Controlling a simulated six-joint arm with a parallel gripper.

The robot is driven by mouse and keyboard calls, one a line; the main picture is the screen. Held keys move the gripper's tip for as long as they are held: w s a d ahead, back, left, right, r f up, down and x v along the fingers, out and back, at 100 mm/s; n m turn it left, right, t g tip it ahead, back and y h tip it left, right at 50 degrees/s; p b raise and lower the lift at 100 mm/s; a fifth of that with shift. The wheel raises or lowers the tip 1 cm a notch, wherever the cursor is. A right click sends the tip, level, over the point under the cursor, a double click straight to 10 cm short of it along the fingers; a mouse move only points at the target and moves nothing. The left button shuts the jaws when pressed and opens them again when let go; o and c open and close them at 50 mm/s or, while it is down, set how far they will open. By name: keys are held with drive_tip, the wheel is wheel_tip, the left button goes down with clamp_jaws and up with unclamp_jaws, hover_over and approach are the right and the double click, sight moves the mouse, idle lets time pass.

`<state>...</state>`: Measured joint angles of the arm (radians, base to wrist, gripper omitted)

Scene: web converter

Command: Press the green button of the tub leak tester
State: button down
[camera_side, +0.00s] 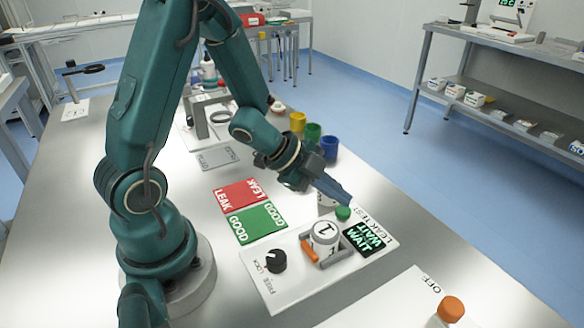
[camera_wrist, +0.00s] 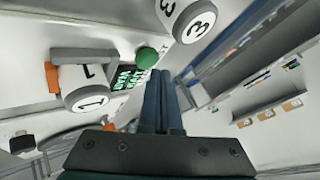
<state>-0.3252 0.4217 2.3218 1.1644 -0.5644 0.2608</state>
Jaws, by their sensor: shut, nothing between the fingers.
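The tub leak tester (camera_side: 292,285) is a white plate with a round green button (camera_side: 343,213) near its far corner. The button also shows in the wrist view (camera_wrist: 147,57), just beyond and left of my fingertips. A white tub marked 1 (camera_side: 325,232) sits in the tester's holder beside an orange part (camera_side: 309,251). The tester display (camera_side: 363,239) reads WAIT in green. A black knob (camera_side: 276,261) stands near the LOCK and FREE labels. My gripper (camera_side: 347,200) is shut and empty, tilted down, with its fingertips close to the button; contact cannot be told.
A tub marked 3 (camera_wrist: 188,18) stands near my fingers. A red LEAK card (camera_side: 239,193) and green GOOD card (camera_side: 262,222) lie left of the tester. Yellow (camera_side: 298,122), green (camera_side: 313,132) and blue (camera_side: 329,147) cups stand behind.

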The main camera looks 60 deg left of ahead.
drive_tip(key=shift+r, duration=0.25)
drive_tip(key=shift+r, duration=2.5)
drive_tip(key=shift+r, duration=0.1)
wheel_tip(320, 180, up, 7)
drive_tip(key=w+t, duration=0.1)
drive_tip(key=t, duration=0.2)
wheel_tip(320, 180, up, 6)
drive_tip(key=n+t+y, duration=0.2)
drive_tip(key=n+y, duration=0.3)
drive_tip(key=n, duration=0.2)
hover_over(338, 209)
drive_tip(key=s+a, duration=0.1)
drive_tip(key=a, duration=0.2)
drive_tip(key=s+d+f+n+g, duration=0.2)
drive_tip(key=s+f+n+g, duration=0.1)
drive_tip(key=s, duration=0.4)
drive_tip(key=s+d+f+n+g+h, duration=0.1)
drive_tip(key=s+d+f+n+g, duration=0.1)
drive_tip(key=s, duration=0.5)
wheel_tip(338, 209, down, 2)
drive_tip(key=n+g, duration=0.1)
drive_tip(key=g, duration=0.1)
drive_tip(key=shift+s+d+n+g, duration=0.35)
drive_tip(key=shift+d+n+g, duration=0.05)
